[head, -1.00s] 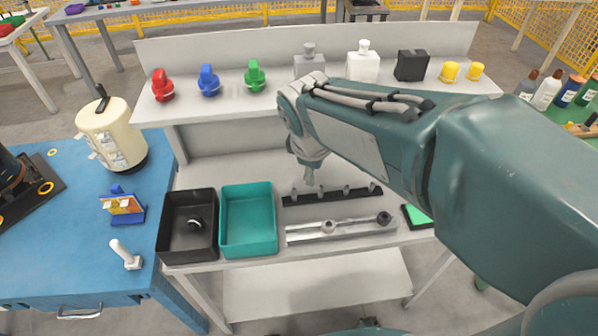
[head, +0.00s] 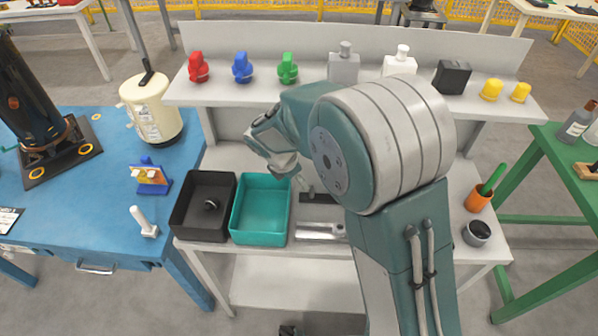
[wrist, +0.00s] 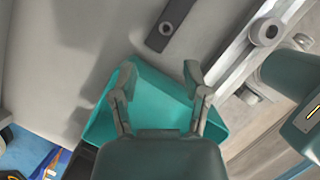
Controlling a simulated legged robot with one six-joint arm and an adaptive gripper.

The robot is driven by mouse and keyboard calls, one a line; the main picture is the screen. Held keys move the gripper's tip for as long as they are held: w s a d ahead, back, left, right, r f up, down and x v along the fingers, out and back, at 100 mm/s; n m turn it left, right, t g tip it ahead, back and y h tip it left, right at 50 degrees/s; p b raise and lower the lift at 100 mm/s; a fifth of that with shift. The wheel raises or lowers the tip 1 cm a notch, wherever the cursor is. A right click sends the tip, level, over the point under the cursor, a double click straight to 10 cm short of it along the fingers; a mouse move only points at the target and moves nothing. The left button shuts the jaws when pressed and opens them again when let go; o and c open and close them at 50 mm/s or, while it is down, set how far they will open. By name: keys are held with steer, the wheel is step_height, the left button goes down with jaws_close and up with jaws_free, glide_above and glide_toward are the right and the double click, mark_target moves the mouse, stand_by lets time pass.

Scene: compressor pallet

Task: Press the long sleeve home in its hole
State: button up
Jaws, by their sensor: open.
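A pale metal bar (head: 320,231) lies on the bench right of the teal tray, largely hidden behind my arm in the head view. The wrist view shows the bar (wrist: 232,68) with a round, hollow sleeve-like piece (wrist: 265,32) standing in it at upper right. I cannot tell whether this is the long sleeve or how deep it sits. My gripper (wrist: 157,84) is open, with nothing between its fingers, above the teal tray. In the head view my gripper (head: 301,183) is small and partly hidden near the tray's right rim.
A teal tray (head: 237,226) and a black tray (head: 181,221) holding a small ring (head: 211,204) stand side by side. A dark strip (wrist: 168,22) lies behind the bar. A shelf above carries valves, bottles and yellow caps. A grey cup (head: 477,233) stands at right.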

mark_target(313, 188)
steer(key=d+f, duration=0.1)
steer(key=f, duration=0.1)
steer(key=w+d+f, duration=0.1)
steer(key=f, duration=0.1)
steer(key=d+f, duration=0.2)
steer(key=shift+w+d, duration=0.1)
steer(key=shift+w, duration=0.1)
steer(key=shift+w+f, duration=0.1)
steer(key=shift+f, duration=0.25)
steer(key=shift+a+f, duration=0.25)
steer(key=shift+a, duration=0.3)
steer(key=shift+d, duration=0.3)
jaws_close()
steer(key=shift+d, duration=0.1)
